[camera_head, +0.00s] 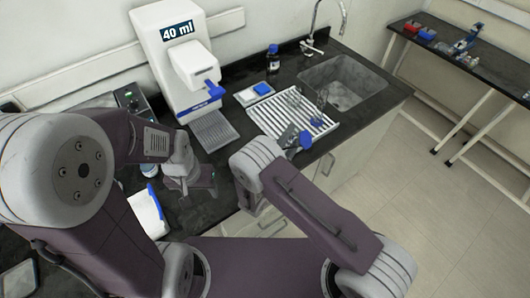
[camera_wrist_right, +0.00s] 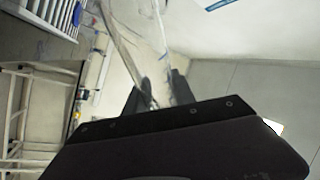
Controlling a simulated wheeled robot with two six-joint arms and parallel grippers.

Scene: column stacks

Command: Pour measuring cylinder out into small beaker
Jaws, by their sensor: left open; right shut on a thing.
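My right gripper (camera_wrist_right: 155,92) is shut on a clear, tube-like glass vessel (camera_wrist_right: 136,35), which looks like the measuring cylinder. In the right wrist view it rises between the two dark fingers, and its far end runs out of the picture. In the head view my right gripper (camera_head: 290,136) is over the near edge of the draining rack, with a blue part (camera_head: 305,140) beside it, probably the cylinder's foot. My left gripper (camera_head: 200,186) is open over the dark counter at left centre. Faint clear glassware (camera_head: 293,97) stands on the rack; I cannot tell whether it is the small beaker.
A white dispenser (camera_head: 165,45) showing "40 ml" stands at the back, with a grey drip tray (camera_head: 214,130). The white draining rack (camera_head: 262,116) lies beside the sink (camera_head: 345,85). A dark bottle (camera_head: 273,60) stands behind. A blue-and-white box (camera_head: 148,212) is near my left arm.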

